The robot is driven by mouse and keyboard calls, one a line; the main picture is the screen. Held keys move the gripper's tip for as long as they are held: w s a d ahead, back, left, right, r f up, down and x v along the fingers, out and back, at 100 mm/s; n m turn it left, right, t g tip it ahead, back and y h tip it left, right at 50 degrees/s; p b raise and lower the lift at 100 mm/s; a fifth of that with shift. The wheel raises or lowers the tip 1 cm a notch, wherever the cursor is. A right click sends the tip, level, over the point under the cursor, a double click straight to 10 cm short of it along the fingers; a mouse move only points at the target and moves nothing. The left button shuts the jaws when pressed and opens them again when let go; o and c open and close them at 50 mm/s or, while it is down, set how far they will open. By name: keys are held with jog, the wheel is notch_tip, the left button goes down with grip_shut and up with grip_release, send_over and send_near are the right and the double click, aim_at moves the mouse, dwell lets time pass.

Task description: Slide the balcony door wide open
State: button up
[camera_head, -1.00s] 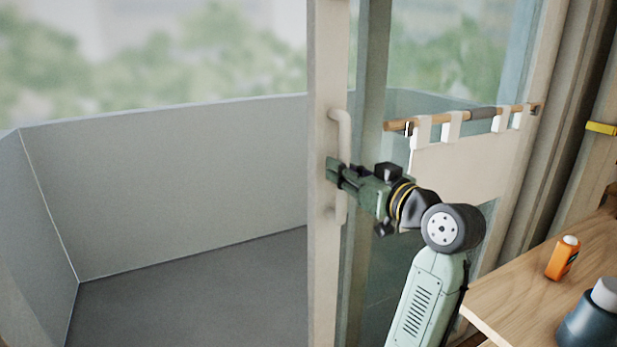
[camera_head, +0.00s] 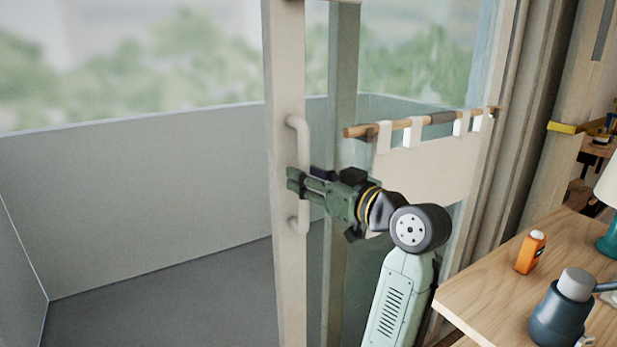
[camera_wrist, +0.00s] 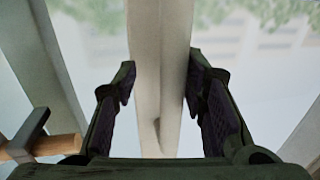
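The balcony door's pale stile (camera_head: 285,70) stands upright near the middle of the head view, with glass to its right and a wide, clear gap to its left onto the balcony. A pale vertical bar handle (camera_head: 297,126) is on the stile. My gripper (camera_head: 297,182) is at the handle's middle and hides that part. In the wrist view my gripper (camera_wrist: 158,85) has its two fingers well apart, with the pale stile and handle bar (camera_wrist: 176,85) between them. A gap shows beside the left finger; contact on the right cannot be told.
A wooden rod (camera_head: 405,124) with a hanging pale cloth (camera_head: 430,170) crosses the glass right of the handle. A wooden table (camera_head: 490,285) at lower right carries an orange bottle (camera_head: 530,252), a dark blue jug (camera_head: 558,318) and a lamp (camera_head: 608,200). The balcony floor (camera_head: 190,300) is clear.

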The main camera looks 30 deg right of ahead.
jog(key=v, duration=1.2)
